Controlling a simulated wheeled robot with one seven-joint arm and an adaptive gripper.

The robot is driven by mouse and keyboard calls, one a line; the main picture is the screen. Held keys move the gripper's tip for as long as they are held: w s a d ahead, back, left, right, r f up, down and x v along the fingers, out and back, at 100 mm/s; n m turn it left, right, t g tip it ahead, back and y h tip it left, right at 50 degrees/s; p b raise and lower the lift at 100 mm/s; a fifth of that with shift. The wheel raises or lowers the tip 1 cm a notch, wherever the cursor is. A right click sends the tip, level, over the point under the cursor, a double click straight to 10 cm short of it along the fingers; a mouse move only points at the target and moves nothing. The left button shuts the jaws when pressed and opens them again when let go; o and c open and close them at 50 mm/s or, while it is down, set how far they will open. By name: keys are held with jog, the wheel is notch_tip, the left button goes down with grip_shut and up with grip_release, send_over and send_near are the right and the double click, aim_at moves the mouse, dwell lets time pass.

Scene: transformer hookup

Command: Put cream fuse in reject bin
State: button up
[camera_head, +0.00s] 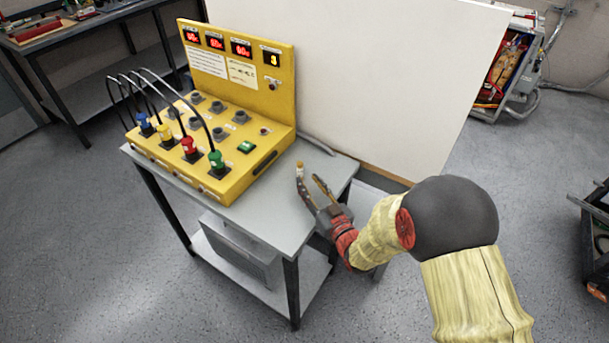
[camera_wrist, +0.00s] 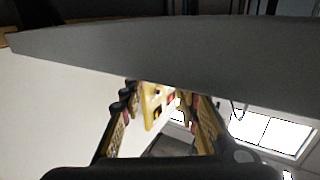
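A small cream-and-orange piece (camera_head: 299,166), which looks like the cream fuse, is at the right part of the grey table top, just at the tip of my gripper's left finger. Whether they touch cannot be told. My gripper (camera_head: 308,178) reaches in low over the table's right edge with its fingers apart. In the wrist view my gripper (camera_wrist: 158,103) is open, with nothing clearly held between the fingers. The fuse cannot be made out there. I cannot identify a reject bin in either view.
A yellow control panel (camera_head: 283,88) with displays and several coloured plugs fills the table's left side. The grey table (camera_head: 285,228) has a grey box (camera_head: 238,249) on its lower shelf. A white board (camera_head: 375,75) stands behind. A dark cart (camera_head: 595,235) is at right.

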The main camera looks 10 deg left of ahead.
jog(key=p+v, duration=0.1)
jog(key=v, duration=0.7)
jog(key=w+d+r+m+h, duration=0.2)
jog(key=w+d+r+h, duration=0.35)
jog(key=d+r, duration=0.25)
jog(key=s+d+r+m+g+h, duration=0.4)
jog(key=s+d+r, duration=0.7)
jog(key=s+d, duration=0.3)
jog(key=shift+s+d+g+h, duration=0.15)
jog(key=shift+s+g+h, duration=0.35)
jog(key=shift+g, duration=0.3)
jog(key=shift+o, duration=0.8)
jog(key=s+d+r+m+g, duration=0.1)
jog(key=s+g, duration=0.2)
jog(key=s, duration=1.2)
jog(key=shift+s+d+r, duration=0.15)
jog(key=shift+d+r, duration=0.05)
jog(key=shift+d, duration=0.1)
